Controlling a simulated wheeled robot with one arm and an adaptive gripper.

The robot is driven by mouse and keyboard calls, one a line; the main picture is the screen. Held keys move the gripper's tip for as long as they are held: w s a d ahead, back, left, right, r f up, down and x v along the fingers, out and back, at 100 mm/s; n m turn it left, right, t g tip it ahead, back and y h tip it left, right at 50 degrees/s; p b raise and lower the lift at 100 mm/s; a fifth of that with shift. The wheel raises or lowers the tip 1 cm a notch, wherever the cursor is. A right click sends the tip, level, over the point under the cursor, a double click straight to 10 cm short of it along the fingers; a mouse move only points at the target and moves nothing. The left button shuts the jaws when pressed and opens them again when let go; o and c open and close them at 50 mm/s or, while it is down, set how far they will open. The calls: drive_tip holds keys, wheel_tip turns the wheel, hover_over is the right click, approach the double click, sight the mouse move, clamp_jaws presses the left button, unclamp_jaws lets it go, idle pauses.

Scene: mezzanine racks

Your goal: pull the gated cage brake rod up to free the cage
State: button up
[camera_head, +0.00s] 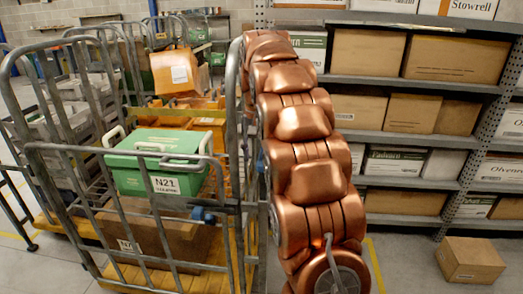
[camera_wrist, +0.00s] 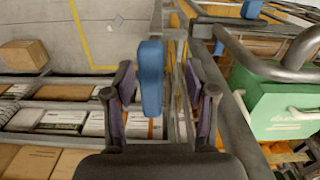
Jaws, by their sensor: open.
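The gated cage (camera_head: 150,205) is a grey tubular roll cage with a yellow base, at the left of the head view. A blue grip (camera_wrist: 151,80), apparently the brake rod's handle, stands between the fingers of my gripper (camera_wrist: 160,72) in the wrist view. My gripper is open around it, and the grip lies closer to the left finger; I cannot tell whether they touch. In the head view my copper arm hides my gripper. A small blue part (camera_head: 201,214) also shows low on the cage. The rod's lower end is hidden.
A green N21 crate (camera_head: 155,163) and a brown carton (camera_head: 155,235) are in the cage. Racks with cartons (camera_head: 450,60) stand behind my arm. A loose carton (camera_head: 470,260) lies on the floor at right. More cages stand behind at left.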

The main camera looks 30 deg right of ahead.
drive_tip(key=s+a+f+n, duration=0.2)
drive_tip(key=s+a, duration=0.6)
drive_tip(key=s, duration=0.3)
drive_tip(key=s+a+f+n+g, duration=0.1)
drive_tip(key=s+a+f+n, duration=0.1)
drive_tip(key=s+a, duration=0.7)
drive_tip(key=shift+s+a+f+n, duration=0.15)
drive_tip(key=shift+s+n, duration=0.35)
drive_tip(key=shift+s, duration=1)
drive_tip(key=shift+s, duration=0.1)
drive_tip(key=s+a+f+n, duration=0.1)
drive_tip(key=s+f, duration=0.2)
drive_tip(key=s, duration=0.3)
drive_tip(key=s+a+f+n, duration=0.1)
drive_tip(key=s+a+f, duration=0.1)
drive_tip(key=s, duration=0.4)
drive_tip(key=shift+s+a+f+n+g+p, duration=0.25)
drive_tip(key=shift+s+f+n+g+p, duration=0.1)
drive_tip(key=shift+f, duration=0.15)
